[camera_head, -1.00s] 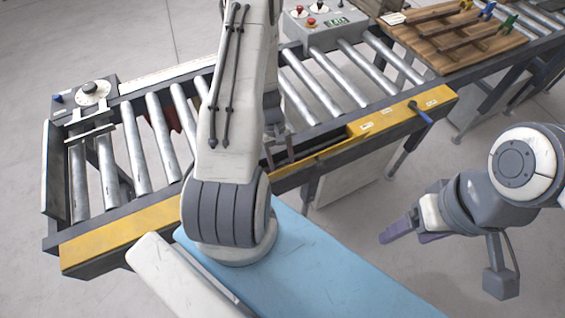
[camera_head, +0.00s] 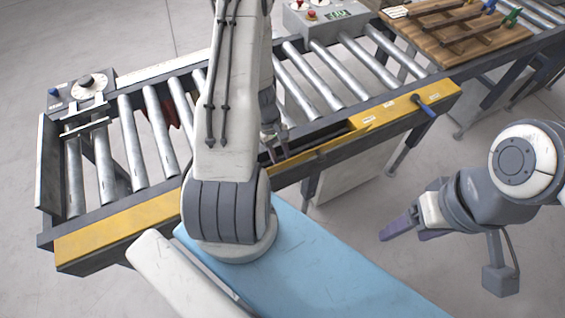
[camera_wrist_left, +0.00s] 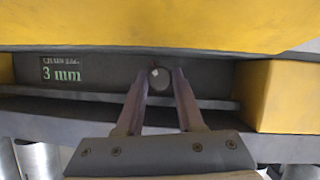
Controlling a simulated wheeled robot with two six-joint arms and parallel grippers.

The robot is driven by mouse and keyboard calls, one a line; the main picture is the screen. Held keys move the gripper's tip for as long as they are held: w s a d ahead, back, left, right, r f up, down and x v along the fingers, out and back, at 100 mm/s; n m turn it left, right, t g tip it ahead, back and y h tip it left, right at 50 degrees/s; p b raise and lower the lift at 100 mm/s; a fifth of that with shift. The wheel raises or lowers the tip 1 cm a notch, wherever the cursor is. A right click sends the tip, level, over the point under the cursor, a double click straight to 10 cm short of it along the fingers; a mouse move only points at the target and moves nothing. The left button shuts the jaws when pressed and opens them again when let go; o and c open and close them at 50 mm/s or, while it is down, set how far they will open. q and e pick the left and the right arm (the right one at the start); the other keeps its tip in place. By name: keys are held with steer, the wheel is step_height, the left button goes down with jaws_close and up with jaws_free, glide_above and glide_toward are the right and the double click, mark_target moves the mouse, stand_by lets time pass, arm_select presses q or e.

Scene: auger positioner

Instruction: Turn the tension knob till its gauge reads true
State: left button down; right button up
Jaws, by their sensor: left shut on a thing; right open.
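The tension knob (camera_wrist_left: 160,77) is a small dark round knob with a pale mark, set in a grey recess between yellow panels. Its gauge (camera_wrist_left: 62,71) is a dark display left of it, reading 3 mm in green under blurred small lettering. My left gripper (camera_wrist_left: 160,80) has a finger on each side of the knob and is shut on it. In the head view the left gripper (camera_head: 276,148) reaches into the recess in the conveyor's yellow side; the knob is too hidden there to tell. My right gripper (camera_head: 408,233) is open and empty, out over the floor.
The roller conveyor (camera_head: 110,226) crosses the view. A blue lever (camera_head: 427,108) juts from its yellow side. A grey control box (camera_head: 325,22) and a wooden board (camera_head: 452,40) with coloured clips sit farther back. A box with a dial (camera_head: 88,84) stands at the left end.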

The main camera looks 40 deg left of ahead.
arm_select(q)
steer(key=shift+n+t+b, duration=0.4)
steer(key=shift+n+b, duration=0.3)
steer(key=shift+n, duration=0.3)
arm_select(e)
step_height(320, 180, down, 2)
steer(key=shift+f, duration=0.15)
arm_select(q)
steer(key=c, duration=0.5)
jaws_free()
steer(key=b+v, duration=0.1)
steer(key=v, duration=0.9)
steer(key=shift+s+a+r, duration=0.1)
steer(key=shift+a+r, duration=0.05)
steer(key=shift+r, duration=0.1)
arm_select(e)
steer(key=shift+f, duration=0.65)
